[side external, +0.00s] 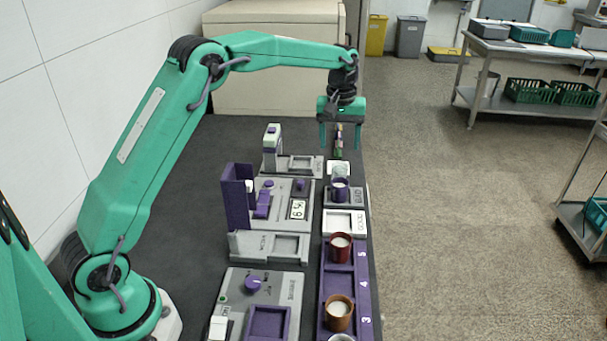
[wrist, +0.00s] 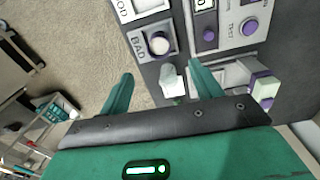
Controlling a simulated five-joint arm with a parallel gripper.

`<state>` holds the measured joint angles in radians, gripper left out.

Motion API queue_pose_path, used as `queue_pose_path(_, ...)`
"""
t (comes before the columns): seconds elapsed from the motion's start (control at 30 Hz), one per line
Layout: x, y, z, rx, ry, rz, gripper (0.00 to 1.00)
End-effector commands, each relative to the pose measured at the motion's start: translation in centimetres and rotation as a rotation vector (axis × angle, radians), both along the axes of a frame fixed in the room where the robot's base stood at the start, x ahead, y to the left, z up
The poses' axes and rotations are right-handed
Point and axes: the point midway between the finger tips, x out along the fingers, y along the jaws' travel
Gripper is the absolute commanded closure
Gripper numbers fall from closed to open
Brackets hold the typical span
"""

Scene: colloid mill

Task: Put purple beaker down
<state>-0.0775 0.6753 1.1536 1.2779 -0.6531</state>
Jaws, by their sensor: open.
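The purple beaker (side external: 340,191) stands upright with pale contents on the grey pad marked BAD (side external: 357,196). In the wrist view the beaker (wrist: 157,44) sits inside the BAD pad's square recess (wrist: 140,42), beyond my fingertips. My gripper (side external: 340,147) is open, pointing down, past the far side of the BAD pad and above the table. Nothing is held between its fingers (wrist: 162,84), and it is apart from the beaker.
The pad marked GOOD (side external: 345,222) is empty. A purple rack (side external: 339,277) holds a red beaker (side external: 340,248) and a brown beaker (side external: 339,313). Grey devices (side external: 281,206) line the left.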

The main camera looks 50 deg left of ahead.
Motion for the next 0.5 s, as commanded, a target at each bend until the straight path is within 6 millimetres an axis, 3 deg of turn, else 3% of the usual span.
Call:
queue_pose_path(0.2,-3.3,-0.8,4.2,0.009,-0.055,-0.084,0.36)
queue_pose_path(0.5,-9.1,-1.8,8.5,0.028,-0.132,-0.209,0.36)
